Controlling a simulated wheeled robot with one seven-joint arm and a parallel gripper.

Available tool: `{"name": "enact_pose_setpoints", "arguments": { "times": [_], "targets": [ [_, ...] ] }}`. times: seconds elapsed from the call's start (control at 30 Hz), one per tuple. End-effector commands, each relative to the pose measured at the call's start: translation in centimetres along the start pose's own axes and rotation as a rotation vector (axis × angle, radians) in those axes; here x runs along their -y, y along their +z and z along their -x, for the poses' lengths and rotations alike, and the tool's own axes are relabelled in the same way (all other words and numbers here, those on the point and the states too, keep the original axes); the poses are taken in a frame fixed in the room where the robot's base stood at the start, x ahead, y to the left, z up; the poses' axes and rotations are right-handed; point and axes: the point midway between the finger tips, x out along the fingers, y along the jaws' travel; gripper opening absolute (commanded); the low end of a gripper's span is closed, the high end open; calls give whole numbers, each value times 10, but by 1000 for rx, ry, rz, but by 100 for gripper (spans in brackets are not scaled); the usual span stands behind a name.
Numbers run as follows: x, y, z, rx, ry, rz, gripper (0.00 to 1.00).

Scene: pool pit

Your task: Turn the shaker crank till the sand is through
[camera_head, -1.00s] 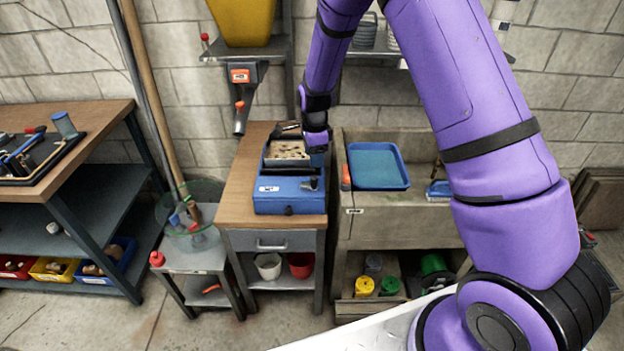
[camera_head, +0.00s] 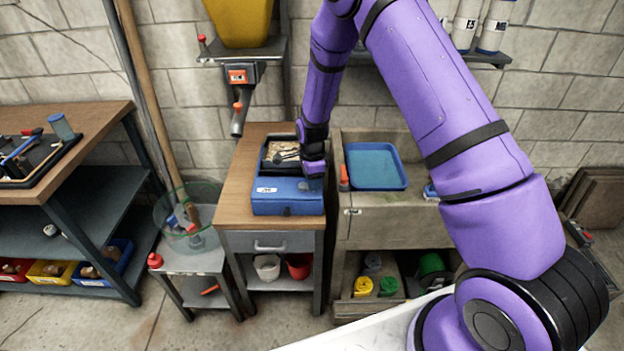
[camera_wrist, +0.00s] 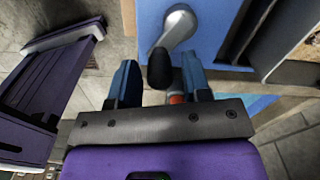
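The blue shaker (camera_head: 288,203) stands on the wooden top of a small cabinet. Its top tray holds light brown sand or gravel (camera_head: 283,148), partly hidden by my gripper. In the wrist view the shaker's blue face (camera_wrist: 212,38) carries a grey metal crank (camera_wrist: 180,24) with a dark knob (camera_wrist: 159,70). My gripper (camera_wrist: 158,80) is open, its two blue fingers on either side of the knob with a gap at each side. In the head view my gripper (camera_head: 312,180) is over the shaker's right front and hides the crank.
A blue tray (camera_head: 375,168) lies on the sink unit to the right, with an orange-capped bottle (camera_head: 344,180) near its left edge. A yellow hopper (camera_head: 240,20) is on the wall shelf above. A bench (camera_head: 60,160) with tools stands left.

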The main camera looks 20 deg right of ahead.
Motion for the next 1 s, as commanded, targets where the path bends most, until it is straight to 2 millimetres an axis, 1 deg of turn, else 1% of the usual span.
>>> {"name": "enact_pose_setpoints", "arguments": {
  "times": [0.03, 0.07, 0.1, 0.17, 0.2, 0.37, 0.57, 0.77, 1.0],
  "targets": [
    [0, 0, 0, 0, 0, 0, 32],
    [0, 0, 0, 0, 0, 0, 25],
    [0, 0, 0, 0, 0, 0, 16],
    [0, 0, 0, 0, 0, 0, 2],
    [0, 0, 0, 0, 0, 0, 1],
    [0, 0, 0, 0, 0, 6, 1],
    [2, -2, 0, 0, -1, 58, 1],
    [6, -4, 0, 0, -2, 183, 1],
    [12, -7, 0, 1, -1, 403, 1]
  ]
}}
